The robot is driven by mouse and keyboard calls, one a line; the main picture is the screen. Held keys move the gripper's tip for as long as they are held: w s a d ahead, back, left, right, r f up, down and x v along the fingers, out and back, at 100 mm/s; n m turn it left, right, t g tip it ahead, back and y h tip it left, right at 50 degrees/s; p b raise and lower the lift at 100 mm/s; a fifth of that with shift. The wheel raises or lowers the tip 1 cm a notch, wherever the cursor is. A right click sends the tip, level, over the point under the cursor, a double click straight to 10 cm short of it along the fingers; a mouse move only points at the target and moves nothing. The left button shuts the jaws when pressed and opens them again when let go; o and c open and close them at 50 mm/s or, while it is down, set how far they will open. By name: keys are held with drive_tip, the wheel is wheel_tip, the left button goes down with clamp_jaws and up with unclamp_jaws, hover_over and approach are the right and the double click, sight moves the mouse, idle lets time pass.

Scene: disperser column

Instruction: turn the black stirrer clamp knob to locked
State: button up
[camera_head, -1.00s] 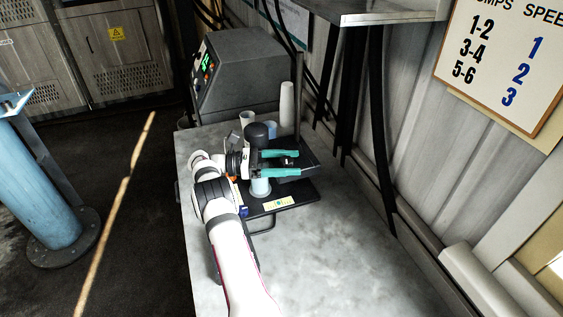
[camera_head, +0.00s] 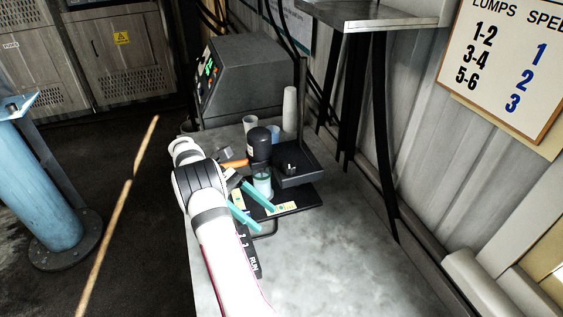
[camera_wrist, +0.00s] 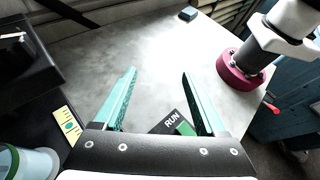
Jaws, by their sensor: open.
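The black clamp knob (camera_head: 291,169) sits on top of the dark clamp block (camera_head: 297,181) beside the stirrer column, with a small pale mark on it. I cannot read whether it is at locked. The black stirrer motor (camera_head: 259,146) stands upright left of it, over a beaker (camera_head: 263,184). My gripper (camera_head: 266,221) is open and empty, below and left of the knob, with teal fingers over the front of the stand base. In the wrist view the open fingers (camera_wrist: 158,73) point over bare table, and the dark block (camera_wrist: 25,60) is at the left edge.
A RUN-labelled panel (camera_head: 252,262) lies at the front, close to my arm; its green part (camera_wrist: 185,129) shows between the fingers. An orange-handled item (camera_head: 234,163) lies behind my wrist. The front right table is clear.

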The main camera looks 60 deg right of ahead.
drive_tip(key=s+a+f+m+t+y, duration=0.2)
drive_tip(key=s+a+m+y, duration=0.15)
drive_tip(key=a+y, duration=0.35)
drive_tip(key=w+a+r+m+t+y, duration=0.2)
drive_tip(key=a+m+t+y, duration=0.6)
drive_tip(key=t, duration=0.4)
wheel_tip(320, 180, up, 2)
drive_tip(key=w+d+m+t, duration=0.1)
drive_tip(key=w+m+t, duration=0.2)
drive_tip(key=m+t, duration=0.35)
drive_tip(key=m+t+h, duration=0.5)
drive_tip(key=m+h, duration=2.3)
drive_tip(key=h, duration=0.1)
approach(287, 162)
drive_tip(key=x, duration=0.7)
drive_tip(key=f+x, duration=0.1)
drive_tip(key=x, duration=0.3)
drive_tip(key=shift+s, duration=0.1)
drive_tip(key=shift+w+d, duration=0.35)
drive_tip(key=shift+d, duration=0.1)
